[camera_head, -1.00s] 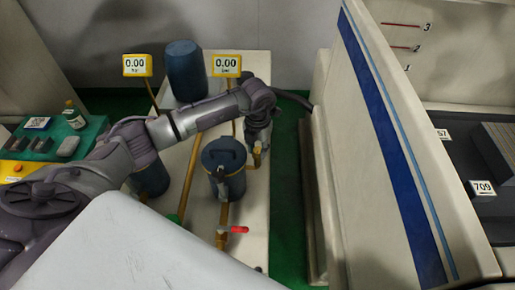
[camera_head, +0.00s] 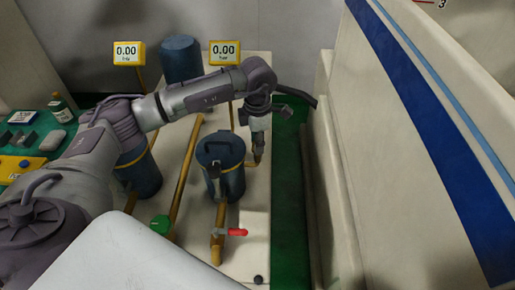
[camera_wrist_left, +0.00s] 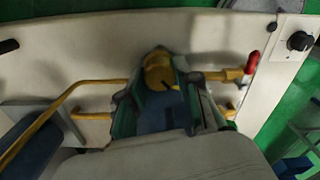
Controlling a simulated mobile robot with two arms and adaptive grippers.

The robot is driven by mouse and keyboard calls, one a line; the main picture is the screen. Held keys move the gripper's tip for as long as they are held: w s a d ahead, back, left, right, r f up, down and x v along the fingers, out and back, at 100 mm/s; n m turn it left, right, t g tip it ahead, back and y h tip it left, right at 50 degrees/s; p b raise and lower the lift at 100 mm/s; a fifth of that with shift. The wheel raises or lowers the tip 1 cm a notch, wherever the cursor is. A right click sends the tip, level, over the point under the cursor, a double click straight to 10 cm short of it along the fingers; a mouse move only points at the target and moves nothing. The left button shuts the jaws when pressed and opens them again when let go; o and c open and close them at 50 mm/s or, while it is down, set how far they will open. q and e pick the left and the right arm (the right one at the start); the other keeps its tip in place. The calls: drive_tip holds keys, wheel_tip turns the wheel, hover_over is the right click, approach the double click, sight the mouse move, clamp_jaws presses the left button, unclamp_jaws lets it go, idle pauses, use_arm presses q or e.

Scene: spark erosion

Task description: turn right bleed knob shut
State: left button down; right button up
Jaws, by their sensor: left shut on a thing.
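My left gripper (camera_head: 258,155) points down beside the right blue filter canister (camera_head: 222,180), at the end of the short brass pipe there. It is shut on the right bleed knob, which its fingers mostly hide in the head view. In the left wrist view, the left gripper's fingers (camera_wrist_left: 165,105) stand on both sides of a yellow, brass-like part (camera_wrist_left: 158,72). I cannot tell how far the knob is turned. My right gripper is not in view.
A red-handled valve (camera_head: 236,232) and a green knob (camera_head: 161,222) are on the brass pipes in front. Two yellow displays (camera_head: 224,50) reading 0.00 stand behind. A large white machine (camera_head: 400,150) rises at right, past a green floor strip.

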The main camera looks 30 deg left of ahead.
use_arm(q)
drive_tip(key=m+b, duration=0.4)
drive_tip(key=shift+f+m, duration=0.15)
drive_tip(key=shift+m, duration=0.15)
drive_tip(key=shift+w+r+m+b, duration=0.1)
drive_tip(key=shift+r+m+b, duration=0.1)
drive_tip(key=shift+m+b, duration=1.45)
drive_tip(key=shift+m, duration=0.35)
drive_tip(key=c, duration=0.8)
unclamp_jaws()
wheel_tip(320, 180, up, 12)
